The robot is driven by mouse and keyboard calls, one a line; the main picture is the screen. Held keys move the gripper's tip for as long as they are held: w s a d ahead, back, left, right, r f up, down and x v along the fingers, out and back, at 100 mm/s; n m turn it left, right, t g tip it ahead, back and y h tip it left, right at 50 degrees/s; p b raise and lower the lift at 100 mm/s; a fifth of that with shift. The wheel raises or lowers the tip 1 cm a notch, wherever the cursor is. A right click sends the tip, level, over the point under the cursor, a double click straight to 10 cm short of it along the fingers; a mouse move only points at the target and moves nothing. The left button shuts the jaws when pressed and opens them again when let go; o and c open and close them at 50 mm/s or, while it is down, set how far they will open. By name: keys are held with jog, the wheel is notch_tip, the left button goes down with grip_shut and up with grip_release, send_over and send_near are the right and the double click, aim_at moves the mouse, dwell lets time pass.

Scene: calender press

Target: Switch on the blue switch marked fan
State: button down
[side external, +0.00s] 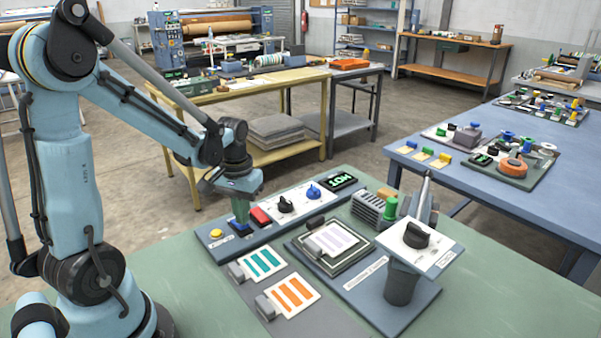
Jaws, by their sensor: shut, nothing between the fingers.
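My gripper (240,219) points down over the left part of a long dark control panel (235,245) on the green table. Its fingers are shut with nothing between them. The fingertips are right at a small blue part (242,230), which they mostly hide. This part sits between a yellow round button (216,233) and a red rocker switch (261,216). I cannot tell whether the fingers touch it or which way it is set. No fan label is legible. A blue knob (313,191) stands farther right on a white dial plate.
A black dial (285,204) and a green-lit HOT display (341,182) share the panel. In front stand a grey framed plate (330,243), striped cards (290,295) and a tilted dial on a post (416,236). The green table's front left is clear.

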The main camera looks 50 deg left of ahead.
jog(key=shift+f, duration=0.5)
dwell(0.3)
jog(key=shift+r, duration=3.5)
jog(key=d+r+m+t, duration=0.3)
jog(key=d+m+t, duration=0.3)
jog(key=d, duration=0.8)
jog(key=shift+s+r+t, duration=0.25)
jog(key=shift+s+t, duration=0.1)
jog(key=shift+t, duration=0.25)
